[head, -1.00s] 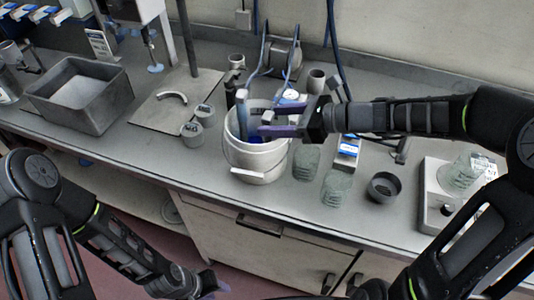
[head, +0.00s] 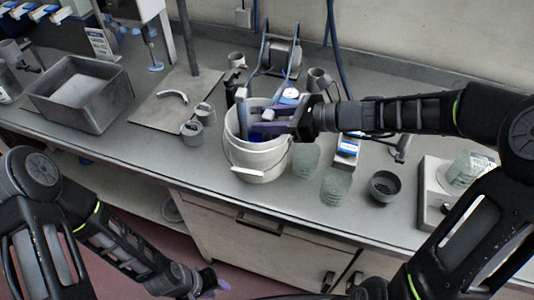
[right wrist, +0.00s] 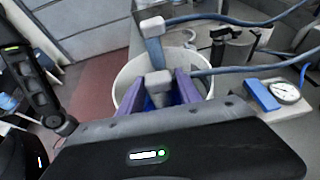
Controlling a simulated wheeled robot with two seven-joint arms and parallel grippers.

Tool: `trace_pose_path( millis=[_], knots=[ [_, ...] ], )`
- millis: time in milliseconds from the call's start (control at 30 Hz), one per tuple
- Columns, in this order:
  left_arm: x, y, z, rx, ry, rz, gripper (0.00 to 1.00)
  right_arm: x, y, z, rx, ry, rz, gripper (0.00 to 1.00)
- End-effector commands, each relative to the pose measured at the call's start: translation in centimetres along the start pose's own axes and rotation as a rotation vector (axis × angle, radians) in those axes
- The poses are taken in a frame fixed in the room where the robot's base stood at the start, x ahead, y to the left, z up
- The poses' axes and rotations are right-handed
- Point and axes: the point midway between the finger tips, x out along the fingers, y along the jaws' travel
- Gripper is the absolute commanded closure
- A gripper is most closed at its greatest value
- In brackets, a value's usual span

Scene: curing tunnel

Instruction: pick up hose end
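A white bucket (head: 255,158) stands on the bench with blue contents. Two hose ends rise at it: a blue-grey one (head: 241,96) at its left, and a pale block-shaped one (head: 267,115) by my right gripper (head: 264,122). In the right wrist view, the nearer hose end (right wrist: 158,80) sits between the two purple fingers of my right gripper (right wrist: 158,92), which look apart with small gaps beside it. The other hose end (right wrist: 152,27) stands beyond, outside the fingers. My left gripper (head: 212,284) hangs low in front of the bench, far from the hoses; its opening is unclear.
A hose reel (head: 283,57) stands behind the bucket. Glass beakers (head: 336,187), a dark cup (head: 384,187) and a scale (head: 437,202) lie to the right. Small grey cups (head: 192,132) and a grey bin (head: 80,95) are on the left. A gauge (right wrist: 285,91) shows near the bucket.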

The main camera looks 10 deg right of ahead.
Motion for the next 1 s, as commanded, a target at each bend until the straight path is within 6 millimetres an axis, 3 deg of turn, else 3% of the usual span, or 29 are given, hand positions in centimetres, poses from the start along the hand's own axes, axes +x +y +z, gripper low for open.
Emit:
trace_pose_path(
  millis=[467,1000],
  knots=[
    [0.0,0.0,-0.01,0.0,0.0,0.0,0.64,0.0,0.0,0.0,0.0,0.0,0.0,0.99],
    [0.0,0.0,0.0,0.0,0.0,0.0,0.64,-0.01,-0.01,0.0,0.0,0.0,0.0,1.0]
  ],
)
